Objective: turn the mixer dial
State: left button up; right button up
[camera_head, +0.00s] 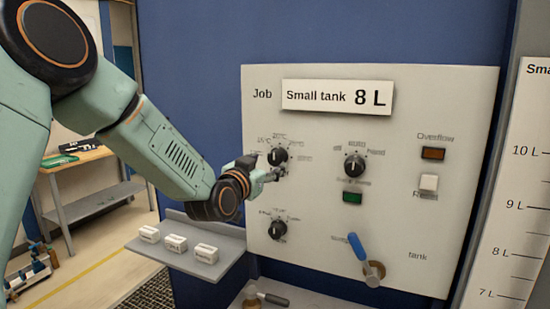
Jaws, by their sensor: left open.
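The white panel (400,230) carries three black dials with small printed scales; the lettering is too small to tell surely which is the mixer dial. The upper-left dial (277,156) has its scale above it. The middle dial (354,165) has its white mark pointing up. The lower-left dial (277,230) is below the first. My left gripper (278,174) is open and in front of the panel, just below the upper-left dial. I cannot tell whether it touches that dial. My right gripper is not in view.
A sign (337,96) reads "Small tank 8 L". A grey shelf (220,269) with three white blocks sticks out at lower left. A level scale (520,200) stands right.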

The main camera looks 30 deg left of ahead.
aim_at(274, 159)
pick_arm(q)
jog(key=w, duration=0.4)
jog(key=shift+w+a+f+p, duration=0.15)
jog(key=shift+w+a+p, duration=0.15)
jog(key=shift+w+p, duration=0.1)
jog(key=shift+w+a, duration=0.15)
jog(key=shift+w, duration=0.25)
jog(key=shift+w+d, duration=0.1)
jog(key=shift+d, duration=0.3)
jog(key=shift+a, duration=0.3)
jog(key=c, duration=0.5)
jog(key=shift+d, duration=0.2)
jog(key=c, duration=0.4)
jog(key=shift+a, duration=0.1)
jog(key=shift+c, duration=1.4)
